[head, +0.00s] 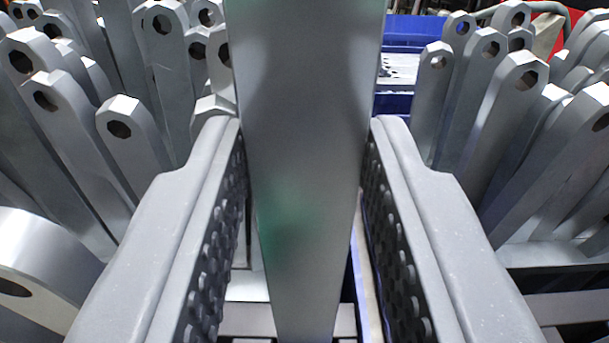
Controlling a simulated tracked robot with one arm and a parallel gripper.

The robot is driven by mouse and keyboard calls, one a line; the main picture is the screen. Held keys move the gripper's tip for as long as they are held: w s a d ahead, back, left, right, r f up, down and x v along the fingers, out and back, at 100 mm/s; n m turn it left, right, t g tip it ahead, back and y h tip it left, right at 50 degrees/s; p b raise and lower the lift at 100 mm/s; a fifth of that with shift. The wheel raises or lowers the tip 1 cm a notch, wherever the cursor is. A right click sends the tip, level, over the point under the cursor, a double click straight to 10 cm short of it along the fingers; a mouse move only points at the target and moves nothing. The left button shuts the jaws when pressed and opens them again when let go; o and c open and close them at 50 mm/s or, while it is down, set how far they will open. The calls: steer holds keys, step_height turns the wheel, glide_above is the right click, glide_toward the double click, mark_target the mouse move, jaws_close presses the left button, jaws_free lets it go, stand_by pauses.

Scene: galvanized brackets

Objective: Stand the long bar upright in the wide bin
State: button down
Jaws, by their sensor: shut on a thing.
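A long flat grey metal bar (305,130) runs from the top edge of the head view down past my gripper (305,150). It stands near upright in this view. The gripper's two grey jaws with dark studded pads lie on either side of it, shut on the bar. The bar's top end is out of view, and its lower end cannot be made out. I cannot tell which structure is the wide bin.
Several galvanized bars with holes in their ends stand crowded at the left (140,135) and at the right (505,90). A rounded metal piece (45,265) lies at the lower left. Blue containers (412,30) show behind. Pale slats lie below.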

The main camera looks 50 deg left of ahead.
mark_target(308, 258)
steer(key=shift+f+b, duration=0.7)
steer(key=shift+f, duration=1.45)
steer(key=c, duration=1)
jaws_free()
steer(key=shift+d, duration=0.1)
steer(key=v, duration=1.3)
steer(key=shift+s+d+f, duration=0.1)
steer(key=shift+s+d, duration=0.1)
steer(key=shift+s, duration=0.05)
